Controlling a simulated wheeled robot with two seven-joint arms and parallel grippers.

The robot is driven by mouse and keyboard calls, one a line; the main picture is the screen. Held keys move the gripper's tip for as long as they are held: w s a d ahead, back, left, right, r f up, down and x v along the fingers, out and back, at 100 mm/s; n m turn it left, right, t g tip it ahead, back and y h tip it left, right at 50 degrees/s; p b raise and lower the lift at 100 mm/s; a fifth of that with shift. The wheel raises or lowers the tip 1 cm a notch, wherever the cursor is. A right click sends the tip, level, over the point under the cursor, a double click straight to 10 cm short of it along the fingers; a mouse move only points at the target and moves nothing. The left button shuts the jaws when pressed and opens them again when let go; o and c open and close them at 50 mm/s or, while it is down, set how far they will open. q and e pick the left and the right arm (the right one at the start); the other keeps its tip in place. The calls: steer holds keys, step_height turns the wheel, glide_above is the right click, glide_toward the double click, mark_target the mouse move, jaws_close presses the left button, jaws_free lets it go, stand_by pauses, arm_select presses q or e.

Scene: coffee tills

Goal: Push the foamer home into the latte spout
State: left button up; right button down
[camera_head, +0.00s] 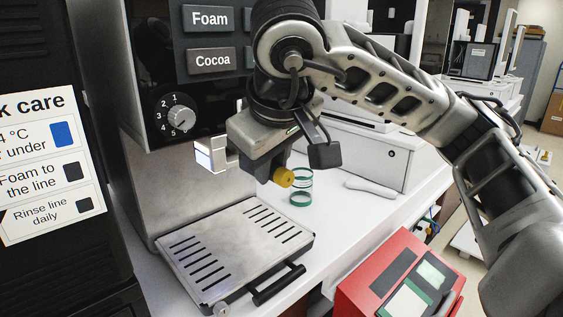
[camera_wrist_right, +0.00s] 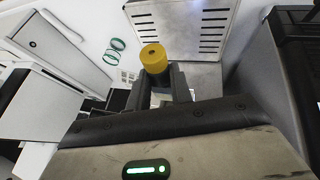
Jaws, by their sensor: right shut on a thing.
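My right gripper (camera_head: 275,160) is in front of the coffee machine, above the drip tray (camera_head: 190,268). It is shut on a dark piece with a yellow round end (camera_head: 283,177), which I take to be the foamer. In the right wrist view the yellow end (camera_wrist_right: 153,57) stands out beyond the fingers (camera_wrist_right: 163,85), with a dark body behind it. A bright metal block (camera_head: 210,154) shows just left of the gripper; I cannot tell if it is the latte spout. No joint between foamer and spout is visible. My left gripper is out of view.
The machine front has a numbered dial (camera_head: 181,115) and Foam (camera_head: 208,19) and Cocoa (camera_head: 212,60) buttons. Green rings (camera_head: 300,190) and a white handle-like piece (camera_head: 370,187) lie on the counter behind. A red card terminal (camera_head: 390,275) stands at front right.

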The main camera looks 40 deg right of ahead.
steer(key=shift+w+a, duration=0.1)
steer(key=shift+w, duration=0.9)
steer(key=shift+w, duration=0.1)
steer(key=shift+w+a+p, duration=0.15)
steer(key=shift+w+p, duration=0.35)
steer(key=shift+w, duration=0.8)
steer(key=shift+w+p, duration=0.45)
steer(key=shift+w, duration=0.85)
steer(key=c, duration=1.2)
jaws_free()
steer(key=shift+o, duration=0.2)
